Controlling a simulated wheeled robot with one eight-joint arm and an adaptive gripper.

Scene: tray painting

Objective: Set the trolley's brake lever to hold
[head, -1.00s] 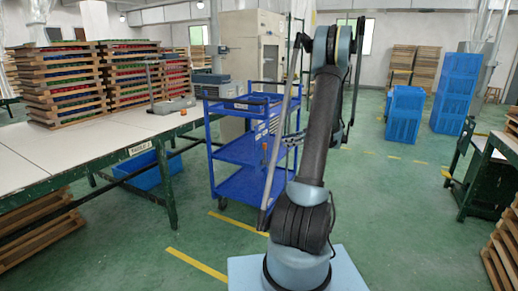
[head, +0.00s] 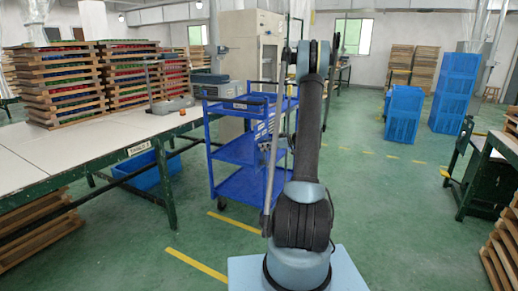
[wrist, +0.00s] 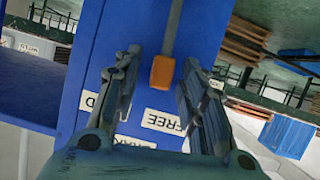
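The blue trolley (head: 240,183) stands left of my arm in the head view, beside the long table. Its blue panel fills the middle of the wrist view (wrist: 75,75). The brake lever (wrist: 162,71) has a grey rod and an orange grip, which points down toward the label FREE (wrist: 163,122). A partly covered label ending in D (wrist: 90,102) is to the left. My gripper (wrist: 162,58) is open, with one finger on each side of the orange grip and gaps on both sides. Contact is not visible.
The long table (head: 75,150) with stacked trays (head: 60,85) is at the left. Blue crates (head: 404,115) stand at the back right. A dark green bench (head: 490,175) is at the right.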

